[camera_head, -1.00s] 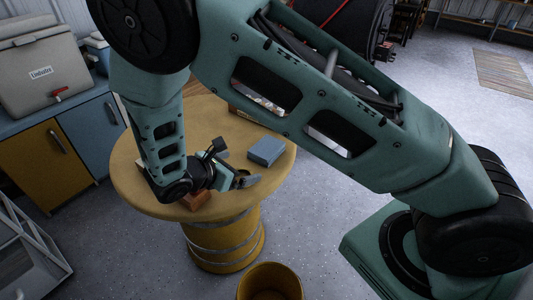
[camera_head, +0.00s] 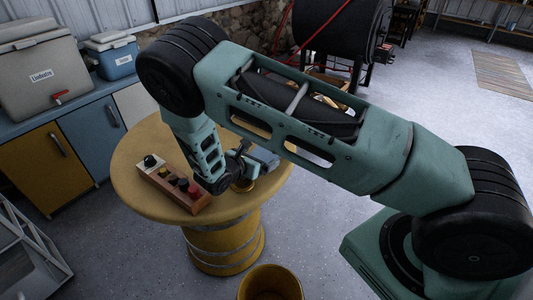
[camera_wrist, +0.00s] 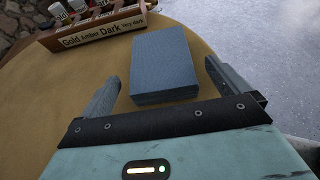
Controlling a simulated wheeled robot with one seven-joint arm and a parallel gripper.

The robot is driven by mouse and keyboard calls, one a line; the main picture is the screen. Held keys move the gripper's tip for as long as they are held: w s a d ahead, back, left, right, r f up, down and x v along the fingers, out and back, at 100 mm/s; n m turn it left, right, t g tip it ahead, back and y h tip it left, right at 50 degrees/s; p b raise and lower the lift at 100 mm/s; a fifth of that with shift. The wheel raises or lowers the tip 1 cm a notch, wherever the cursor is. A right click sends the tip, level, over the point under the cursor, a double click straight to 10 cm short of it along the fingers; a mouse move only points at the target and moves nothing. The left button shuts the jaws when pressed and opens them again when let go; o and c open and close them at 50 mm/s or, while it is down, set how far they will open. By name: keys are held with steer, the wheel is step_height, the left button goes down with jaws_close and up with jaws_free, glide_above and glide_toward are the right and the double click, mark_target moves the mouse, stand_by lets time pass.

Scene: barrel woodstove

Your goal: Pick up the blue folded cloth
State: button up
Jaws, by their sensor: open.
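The blue folded cloth (camera_wrist: 165,65) is a flat grey-blue block lying on the round yellow-brown table (camera_wrist: 60,120). In the wrist view it sits between the two fingers of my gripper (camera_wrist: 160,73), with a gap on each side. The gripper is open and holds nothing. In the head view the cloth (camera_head: 266,157) is partly hidden behind my gripper and arm. Whether the fingertips are down at the cloth's level I cannot tell.
A wooden rack of small jars labelled Gold, Amber, Dark and Very dark (camera_wrist: 105,30) stands beyond the cloth. An open yellow bucket (camera_head: 270,285) stands on the floor in front.

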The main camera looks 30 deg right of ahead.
mark_target(263, 153)
steer(key=x, duration=0.2)
steer(key=p+x, duration=0.1)
steer(key=x, duration=0.2)
steer(key=shift+w+d+r, duration=0.1)
steer(key=shift+d+r, duration=0.1)
steer(key=c, duration=1)
